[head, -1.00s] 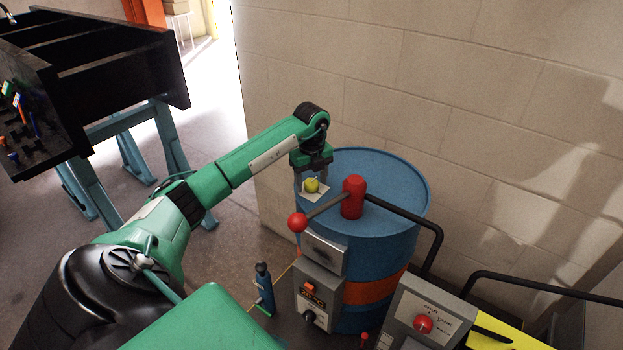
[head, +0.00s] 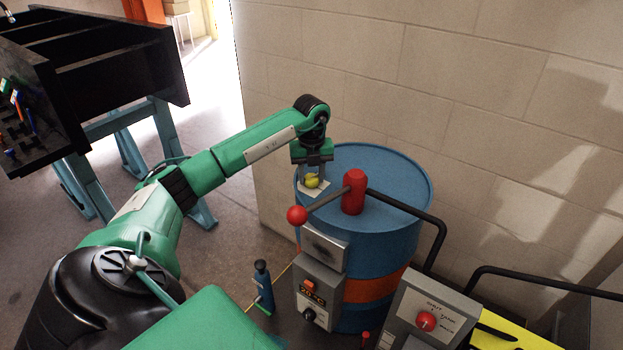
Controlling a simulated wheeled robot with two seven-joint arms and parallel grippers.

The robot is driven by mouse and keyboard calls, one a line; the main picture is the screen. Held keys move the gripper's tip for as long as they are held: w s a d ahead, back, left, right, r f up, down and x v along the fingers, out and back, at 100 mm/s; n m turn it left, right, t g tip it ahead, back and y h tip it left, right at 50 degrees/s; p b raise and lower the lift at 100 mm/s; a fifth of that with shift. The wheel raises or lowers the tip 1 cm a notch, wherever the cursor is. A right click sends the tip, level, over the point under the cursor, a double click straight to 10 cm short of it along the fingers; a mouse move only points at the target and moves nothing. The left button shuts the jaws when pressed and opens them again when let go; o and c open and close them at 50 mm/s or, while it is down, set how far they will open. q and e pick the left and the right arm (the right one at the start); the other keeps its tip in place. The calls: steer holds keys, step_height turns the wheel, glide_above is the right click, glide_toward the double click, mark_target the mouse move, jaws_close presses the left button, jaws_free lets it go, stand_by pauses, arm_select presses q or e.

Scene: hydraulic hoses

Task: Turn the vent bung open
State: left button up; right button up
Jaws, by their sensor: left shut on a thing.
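The vent bung (head: 312,181) is a small yellow knob on a pale plate on top of the blue drum (head: 385,165), near the drum's left rim. My left gripper (head: 312,178) comes down from above and is shut on the bung, with its fingers partly hiding it. The bung sits on the drum top. My right gripper is not in the head view.
A red pump head (head: 354,192) stands on the drum just right of the bung. Its lever ends in a red ball (head: 297,215) close to my left gripper. A black hose (head: 425,222) runs off right. A grey control box (head: 318,295) stands in front.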

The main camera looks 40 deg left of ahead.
arm_select(q)
steer(key=m+b, duration=0.1)
steer(key=m, duration=0.2)
steer(key=shift+m+b, duration=0.4)
steer(key=m+b, duration=0.1)
steer(key=m, duration=0.2)
steer(key=shift+m, duration=0.3)
steer(key=m+b, duration=0.1)
steer(key=m, duration=0.2)
steer(key=shift+b, duration=0.35)
steer(key=shift+m+b, duration=0.35)
steer(key=shift+m, duration=1.35)
steer(key=shift+r, duration=0.1)
steer(key=o, duration=1)
